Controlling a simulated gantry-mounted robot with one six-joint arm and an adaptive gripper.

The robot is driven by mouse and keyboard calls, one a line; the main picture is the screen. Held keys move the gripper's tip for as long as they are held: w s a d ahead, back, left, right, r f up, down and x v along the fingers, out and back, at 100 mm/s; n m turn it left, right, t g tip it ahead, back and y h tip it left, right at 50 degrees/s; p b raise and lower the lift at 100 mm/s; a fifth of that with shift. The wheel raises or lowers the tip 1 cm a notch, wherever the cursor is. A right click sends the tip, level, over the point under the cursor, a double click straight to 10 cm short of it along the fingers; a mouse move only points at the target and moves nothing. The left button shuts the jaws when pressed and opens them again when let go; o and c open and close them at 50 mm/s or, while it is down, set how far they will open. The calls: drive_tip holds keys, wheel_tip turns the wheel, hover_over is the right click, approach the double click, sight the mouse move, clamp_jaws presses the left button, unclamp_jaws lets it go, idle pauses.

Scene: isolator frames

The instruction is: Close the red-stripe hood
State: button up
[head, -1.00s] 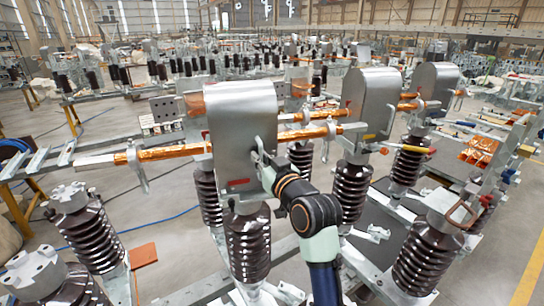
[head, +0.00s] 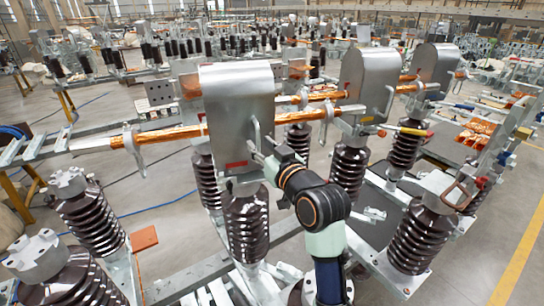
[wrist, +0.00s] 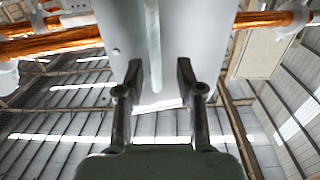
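The red-stripe hood (head: 238,110) is the nearest grey metal hood. It stands upright over the top of a dark ribbed insulator (head: 246,220), with a small red label (head: 237,165) near its lower edge. Its bar handle (head: 257,132) is on the right side face. My gripper (head: 259,157) is beside the handle's lower end in the head view. In the wrist view my gripper (wrist: 156,75) has its two fingers apart. The handle (wrist: 153,45) runs down between them, with gaps on both sides. The hood's side face (wrist: 200,40) fills the upper middle there.
Two similar hoods (head: 370,75) (head: 436,68) stand behind to the right. A copper-wrapped bar (head: 170,136) meets the near hood from the left. More insulators (head: 90,232) stand at front left and right. A ribbed insulator (head: 348,167) stands close beyond my arm.

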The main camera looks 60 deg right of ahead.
drive_tip(key=v, duration=0.8)
drive_tip(key=shift+s+a, duration=0.2)
drive_tip(key=shift+s, duration=0.05)
drive_tip(key=w+a+f+n+y+p, duration=0.1)
drive_tip(key=w+a+f+n+y, duration=0.25)
drive_tip(key=a, duration=0.75)
drive_tip(key=w+a+f+y, duration=0.2)
drive_tip(key=w+a+f, duration=0.3)
drive_tip(key=a, duration=0.6)
drive_tip(key=s+a+f+n+g+y, duration=0.1)
drive_tip(key=a+f, duration=0.3)
drive_tip(key=a, duration=0.6)
drive_tip(key=s+a+f+n+g+y+p, duration=0.1)
drive_tip(key=s+a+f+n+y, duration=0.1)
drive_tip(key=a, duration=0.8)
drive_tip(key=s+f+y, duration=0.1)
drive_tip(key=s+f, duration=0.1)
drive_tip(key=shift+s+g, duration=0.25)
drive_tip(key=shift+g, duration=0.05)
